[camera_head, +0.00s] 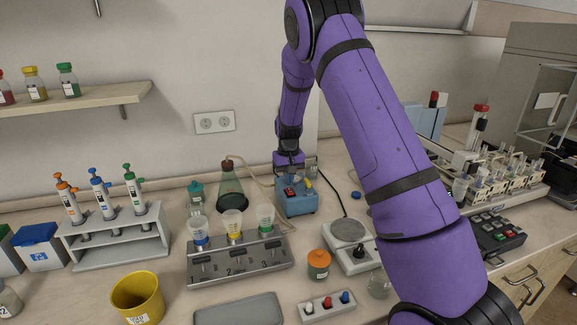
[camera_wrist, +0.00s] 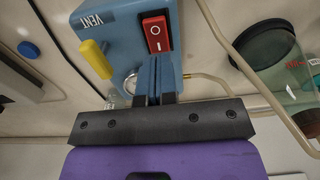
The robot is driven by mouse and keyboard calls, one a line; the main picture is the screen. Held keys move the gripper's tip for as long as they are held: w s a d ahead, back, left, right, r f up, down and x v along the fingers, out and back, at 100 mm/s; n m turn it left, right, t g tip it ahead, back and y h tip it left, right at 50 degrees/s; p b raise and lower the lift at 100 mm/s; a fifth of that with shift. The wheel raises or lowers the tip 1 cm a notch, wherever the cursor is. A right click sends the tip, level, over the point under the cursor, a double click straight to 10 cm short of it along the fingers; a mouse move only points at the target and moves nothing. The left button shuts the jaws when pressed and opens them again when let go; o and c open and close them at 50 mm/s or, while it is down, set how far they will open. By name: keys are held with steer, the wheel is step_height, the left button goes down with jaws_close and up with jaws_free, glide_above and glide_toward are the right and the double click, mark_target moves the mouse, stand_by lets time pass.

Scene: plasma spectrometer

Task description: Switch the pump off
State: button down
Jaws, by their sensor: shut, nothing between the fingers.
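The pump (camera_head: 297,204) is a small blue box on the bench, behind the filtering rack. In the wrist view, the pump (camera_wrist: 122,38) fills the top, upside down, with a "VENT" label and a yellow lever (camera_wrist: 96,60). Its red rocker switch (camera_wrist: 157,34) has white marks; I cannot tell which side is pressed. The switch also shows in the head view (camera_head: 290,192). My gripper (camera_wrist: 161,64) is shut and empty, its fingertips close to the switch in the picture; contact cannot be told. In the head view, my gripper (camera_head: 291,172) is over the pump.
A green flask (camera_head: 231,190) with a tube stands left of the pump. The rack with several filter cups (camera_head: 238,262) is in front. A hotplate (camera_head: 349,232) and its black cable are at the right. My arm crosses the right side of the head view.

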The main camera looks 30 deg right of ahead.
steer(key=shift+f, duration=1)
